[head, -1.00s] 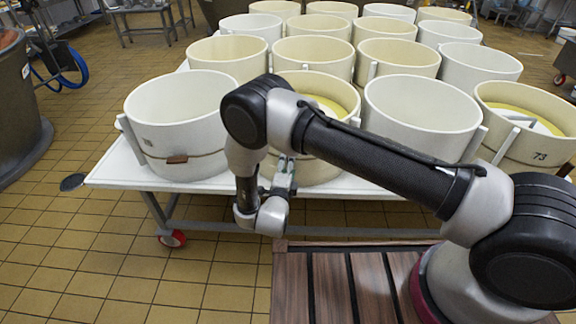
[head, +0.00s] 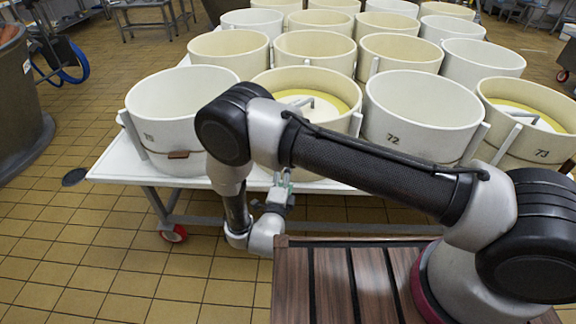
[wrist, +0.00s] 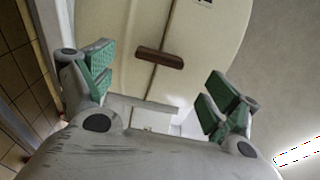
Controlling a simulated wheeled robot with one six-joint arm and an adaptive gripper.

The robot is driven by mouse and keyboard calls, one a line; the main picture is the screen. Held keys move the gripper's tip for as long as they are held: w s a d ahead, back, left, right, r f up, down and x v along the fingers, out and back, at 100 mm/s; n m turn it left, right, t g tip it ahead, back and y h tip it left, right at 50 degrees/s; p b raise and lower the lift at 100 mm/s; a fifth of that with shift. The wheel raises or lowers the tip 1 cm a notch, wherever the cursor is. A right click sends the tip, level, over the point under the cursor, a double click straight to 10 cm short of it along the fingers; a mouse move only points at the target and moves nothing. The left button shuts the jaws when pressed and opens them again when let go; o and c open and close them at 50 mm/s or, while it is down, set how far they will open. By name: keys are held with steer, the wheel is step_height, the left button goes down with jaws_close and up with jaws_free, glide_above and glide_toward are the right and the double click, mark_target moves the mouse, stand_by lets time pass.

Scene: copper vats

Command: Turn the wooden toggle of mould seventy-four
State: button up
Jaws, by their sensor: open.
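In the wrist view a cream mould (wrist: 112,35) fills the upper middle, with a thin dark band down its wall. A brown wooden toggle (wrist: 160,58) lies across this band, roughly square to it. My gripper (wrist: 160,88) is open and empty, its green-padded fingers either side of the toggle in the picture; the toggle appears beyond the fingertips, apart from them. In the head view my gripper (head: 280,190) is at the table's front edge, below a yellow-lined mould (head: 318,82). My arm hides most of this mould's front, and its number cannot be read.
Mould 72 (head: 421,120) and mould 73 (head: 530,145) stand to the right on the white table (head: 125,165). A white mould (head: 165,110) at left has its own toggle (head: 178,155). More moulds stand behind. Tiled floor (head: 80,250) is clear at left.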

steer(key=s, duration=0.4)
steer(key=shift+s+a, duration=0.2)
steer(key=shift+a, duration=0.15)
